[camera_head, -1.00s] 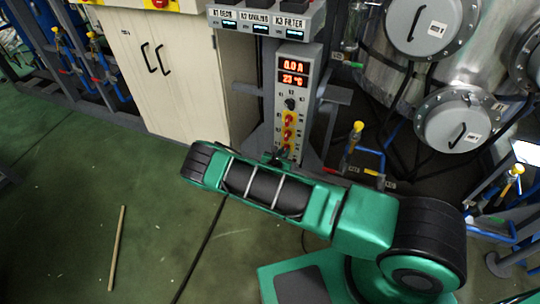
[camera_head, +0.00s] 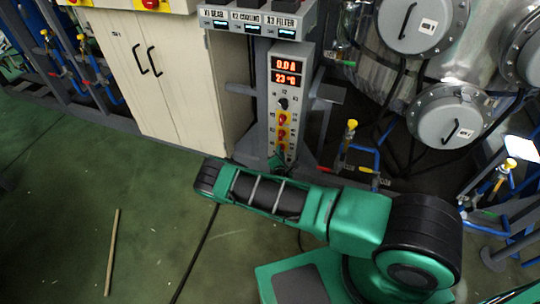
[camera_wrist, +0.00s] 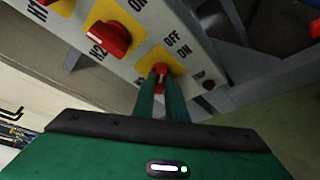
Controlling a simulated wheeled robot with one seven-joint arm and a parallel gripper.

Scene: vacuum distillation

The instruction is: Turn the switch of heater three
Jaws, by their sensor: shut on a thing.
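The heater panel (camera_head: 284,75) is a narrow upright grey box with two red number displays and a column of switches. In the wrist view, the lowest red rotary switch (camera_wrist: 161,67) sits on a yellow plate marked OFF and ON. My gripper (camera_wrist: 161,82) is shut on this red switch, with its two green fingers on either side of the knob. The label of this switch is hidden. The red switch marked H2 (camera_wrist: 108,39) is on its own yellow plate to the upper left. In the head view, my arm hides the lower end of the panel.
A shelf of labelled boxes (camera_head: 256,20) is above the panel. A beige cabinet (camera_head: 160,75) stands at left. A metal vessel with round hatches (camera_head: 447,117) and yellow-handled valves (camera_head: 351,126) are at right. A stick (camera_head: 112,252) lies on the green floor.

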